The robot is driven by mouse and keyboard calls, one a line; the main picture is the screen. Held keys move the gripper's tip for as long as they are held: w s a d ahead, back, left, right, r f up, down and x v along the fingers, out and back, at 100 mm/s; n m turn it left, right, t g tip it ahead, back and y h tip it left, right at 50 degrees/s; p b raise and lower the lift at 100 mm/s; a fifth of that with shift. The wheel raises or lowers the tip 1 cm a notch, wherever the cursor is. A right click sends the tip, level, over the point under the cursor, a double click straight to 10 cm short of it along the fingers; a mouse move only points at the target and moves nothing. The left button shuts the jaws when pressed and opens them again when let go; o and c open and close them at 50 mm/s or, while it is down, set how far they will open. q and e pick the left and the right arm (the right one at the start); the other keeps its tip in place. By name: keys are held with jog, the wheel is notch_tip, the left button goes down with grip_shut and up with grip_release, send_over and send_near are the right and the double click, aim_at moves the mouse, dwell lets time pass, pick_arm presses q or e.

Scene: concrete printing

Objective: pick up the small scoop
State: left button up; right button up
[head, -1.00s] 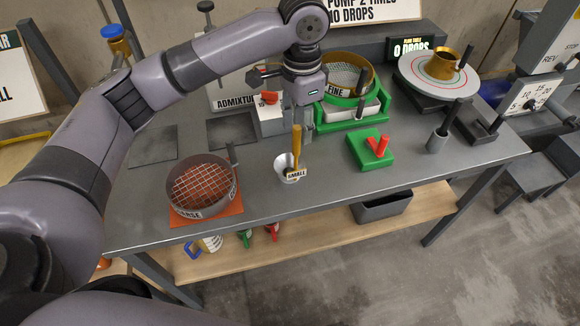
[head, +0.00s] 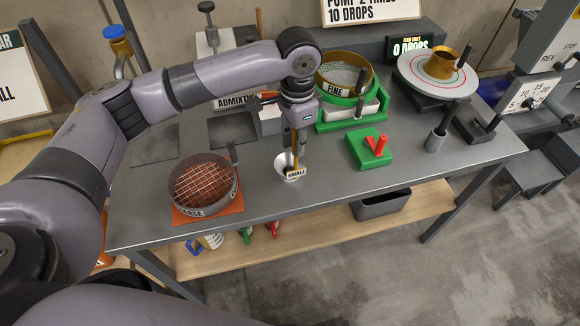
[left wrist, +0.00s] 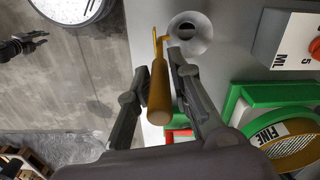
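The small scoop (head: 295,160) stands handle up in a pale cup (head: 285,172) with a SMALL label. Its ochre handle shows large in the left wrist view (left wrist: 159,88), the pale cup beyond it. My left gripper (head: 298,150) points down over the cup, its fingers around the upper handle. In the left wrist view the left gripper (left wrist: 155,85) has one finger on each side of the handle, with a visible gap, so it looks open. A dark shape at the left of the wrist view, apparently my right gripper (left wrist: 24,45), is too small to read.
The coarse sieve (head: 203,184) stands left of the cup on an orange base. A green block with a red piece (head: 370,149) is to the right. The fine sieve (head: 344,73) on its green stand is behind. The table front (head: 330,190) is clear.

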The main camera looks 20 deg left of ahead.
pick_arm(q)
grip_shut()
jog(key=shift+r, duration=0.1)
dwell(0.4)
